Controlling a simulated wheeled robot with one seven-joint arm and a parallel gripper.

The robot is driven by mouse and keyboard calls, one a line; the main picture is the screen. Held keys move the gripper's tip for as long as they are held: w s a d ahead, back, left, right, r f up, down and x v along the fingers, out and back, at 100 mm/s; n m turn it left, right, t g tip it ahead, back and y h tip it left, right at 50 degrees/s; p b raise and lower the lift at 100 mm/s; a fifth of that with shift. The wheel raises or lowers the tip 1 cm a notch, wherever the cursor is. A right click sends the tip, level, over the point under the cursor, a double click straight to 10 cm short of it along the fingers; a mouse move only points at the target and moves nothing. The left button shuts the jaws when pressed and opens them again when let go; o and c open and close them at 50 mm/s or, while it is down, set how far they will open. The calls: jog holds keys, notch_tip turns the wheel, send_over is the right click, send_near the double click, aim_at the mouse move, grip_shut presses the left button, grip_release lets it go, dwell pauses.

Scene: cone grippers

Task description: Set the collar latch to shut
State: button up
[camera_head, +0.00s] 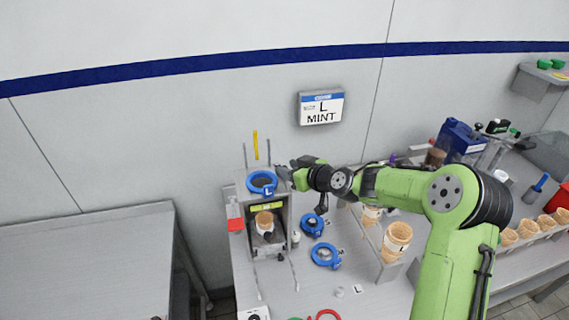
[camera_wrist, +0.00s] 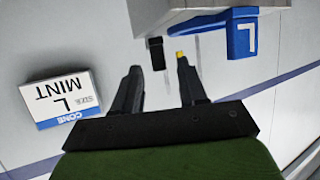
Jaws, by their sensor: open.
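The blue collar (camera_head: 262,182) marked L sits on top of the grey cone machine (camera_head: 284,210); it also shows at the top right of the wrist view (camera_wrist: 243,34). A small black tab (camera_wrist: 156,52), which looks like the collar latch, sticks out from the machine's grey block in the wrist view. My gripper (camera_head: 285,172) is beside the machine's top right side. In the wrist view my gripper (camera_wrist: 159,68) is open, with the black tab near the gap between its fingertips. I cannot tell whether they touch. In the head view my gripper hides the latch.
A cone (camera_head: 264,221) stands inside the machine. Loose blue collars (camera_head: 325,255) lie on the table to its right, near a rack with cones (camera_head: 397,238). The L MINT sign (camera_head: 321,108) is on the wall behind. A yellow strip (camera_head: 255,145) stands behind the machine.

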jog(key=shift+x, duration=1.4)
grip_shut()
jog(key=shift+s+a+f+m+t+h+b, duration=0.15)
jog(key=shift+a+m+t+h+b, duration=0.2)
jog(key=shift+m+b, duration=0.2)
jog(key=shift+s+a+m+t+h+b, duration=0.2)
jog(key=shift+a+m+t+h+b, duration=0.15)
jog(key=shift+m+h+b, duration=0.4)
jog(key=shift+a+r+m+h, duration=0.1)
jog(key=shift+r+m+h, duration=0.2)
jog(key=shift+h, duration=0.2)
jog(key=shift+d, duration=0.2)
grip_release()
jog(key=shift+w+f, duration=0.1)
jog(key=shift+w, duration=0.05)
